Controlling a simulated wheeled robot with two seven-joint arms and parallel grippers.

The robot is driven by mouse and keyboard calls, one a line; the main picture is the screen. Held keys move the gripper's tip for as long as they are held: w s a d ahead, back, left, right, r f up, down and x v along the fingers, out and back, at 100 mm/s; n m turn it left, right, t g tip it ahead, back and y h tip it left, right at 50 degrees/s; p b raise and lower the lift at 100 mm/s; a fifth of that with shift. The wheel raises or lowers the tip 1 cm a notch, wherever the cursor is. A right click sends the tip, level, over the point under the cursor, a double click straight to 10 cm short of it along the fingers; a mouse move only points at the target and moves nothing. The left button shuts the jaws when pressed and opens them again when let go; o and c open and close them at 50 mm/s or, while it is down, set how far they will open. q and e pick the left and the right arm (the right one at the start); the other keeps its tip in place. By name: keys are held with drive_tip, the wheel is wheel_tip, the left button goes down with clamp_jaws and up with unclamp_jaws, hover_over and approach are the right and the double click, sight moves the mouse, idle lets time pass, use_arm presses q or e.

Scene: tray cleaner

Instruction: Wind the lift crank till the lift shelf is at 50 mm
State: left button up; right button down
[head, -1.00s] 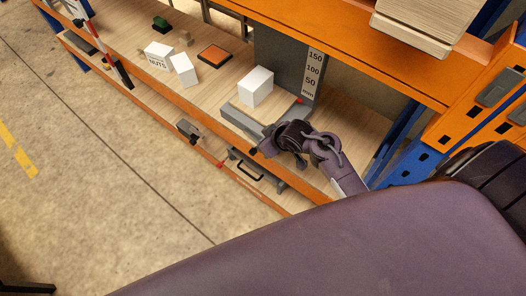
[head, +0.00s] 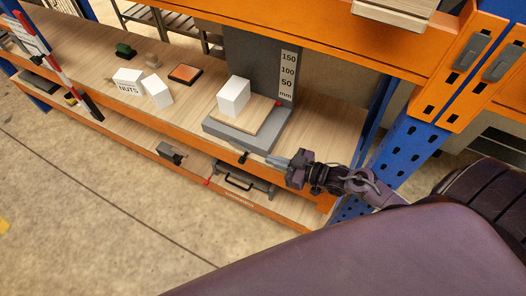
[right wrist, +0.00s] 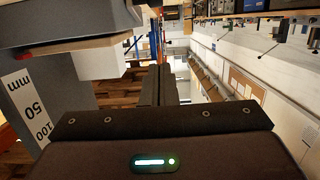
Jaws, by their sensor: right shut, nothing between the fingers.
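The lift (head: 222,137) is a grey block on the shelf board. Its wooden lift shelf (head: 252,123) sits low, close above the block, and carries a white box (head: 233,96). The scale (head: 287,72) behind reads 150, 100, 50, mm; a red pointer (head: 278,104) shows below the 50 figure. A small black knob (head: 243,157), seemingly the crank's handle, is at the lift's front. My right gripper (head: 272,160) is shut and empty, right of the knob and apart from it. In the right wrist view its fingers (right wrist: 160,84) are together, beside the scale (right wrist: 30,108). My left gripper is out of view.
A NUTS box (head: 128,82), another white box (head: 158,91) and an orange-topped tray (head: 185,74) stand left of the lift. An orange beam (head: 330,42) runs above and behind. A blue upright (head: 400,150) is close to my right arm. A handled case (head: 245,182) lies on the lower level.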

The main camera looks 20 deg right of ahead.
drive_tip(key=shift+w+a+f+b, duration=0.95)
drive_tip(key=shift+w+b, duration=0.25)
drive_tip(key=shift+b, duration=0.25)
drive_tip(key=shift+w+a+f+b, duration=0.95)
drive_tip(key=shift+w+b, duration=0.25)
drive_tip(key=shift+b, duration=0.25)
drive_tip(key=shift+w+a+f+b, duration=0.95)
drive_tip(key=shift+w+b, duration=0.25)
drive_tip(key=shift+b, duration=0.25)
drive_tip(key=shift+f, duration=0.1)
wheel_tip(320, 180, down, 2)
drive_tip(key=shift+f+b, duration=0.2)
drive_tip(key=shift+b, duration=0.45)
drive_tip(key=shift+d, duration=0.1)
